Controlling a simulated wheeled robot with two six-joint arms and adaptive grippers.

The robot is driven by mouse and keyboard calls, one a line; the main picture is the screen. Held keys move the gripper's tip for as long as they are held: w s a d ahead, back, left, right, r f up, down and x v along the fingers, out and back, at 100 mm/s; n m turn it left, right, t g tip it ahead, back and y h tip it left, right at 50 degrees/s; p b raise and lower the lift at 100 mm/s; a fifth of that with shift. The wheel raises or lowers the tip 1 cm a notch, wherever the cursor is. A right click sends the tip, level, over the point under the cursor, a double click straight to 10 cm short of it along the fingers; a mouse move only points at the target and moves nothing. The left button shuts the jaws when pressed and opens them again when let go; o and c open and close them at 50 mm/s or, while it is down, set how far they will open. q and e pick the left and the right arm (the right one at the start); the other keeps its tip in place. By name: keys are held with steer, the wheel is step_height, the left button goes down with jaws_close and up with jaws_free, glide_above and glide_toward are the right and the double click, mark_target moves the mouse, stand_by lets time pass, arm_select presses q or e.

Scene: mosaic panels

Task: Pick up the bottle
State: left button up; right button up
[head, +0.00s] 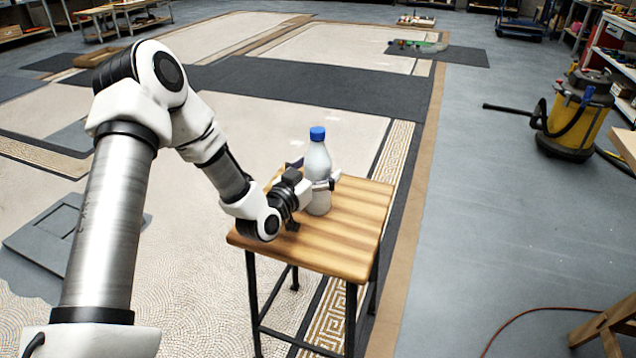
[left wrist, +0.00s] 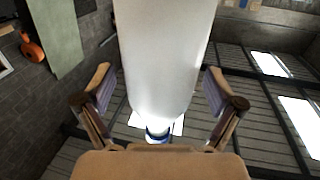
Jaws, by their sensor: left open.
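A white bottle (head: 318,160) with a blue cap (head: 317,133) stands upright on a small wooden-topped stool (head: 350,235). My left gripper (head: 318,178) is at the bottle's body, with its fingers around it. In the left wrist view, the bottle (left wrist: 162,55) fills the middle between the two spread fingers of my left gripper (left wrist: 160,92). A gap shows on each side, so the fingers look apart from the bottle. The blue cap (left wrist: 157,134) is partly hidden at the bottom of that view. My right gripper is not in view.
The stool top holds nothing else that I can see. A yellow and black vacuum cleaner (head: 573,120) stands on the grey floor at the right. Mosaic panels cover the floor behind and left of the stool. A wooden trestle (head: 612,325) is at the lower right.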

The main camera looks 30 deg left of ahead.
arm_select(q)
steer(key=c, duration=1.6)
steer(key=shift+o, duration=0.2)
steer(key=shift+r, duration=0.15)
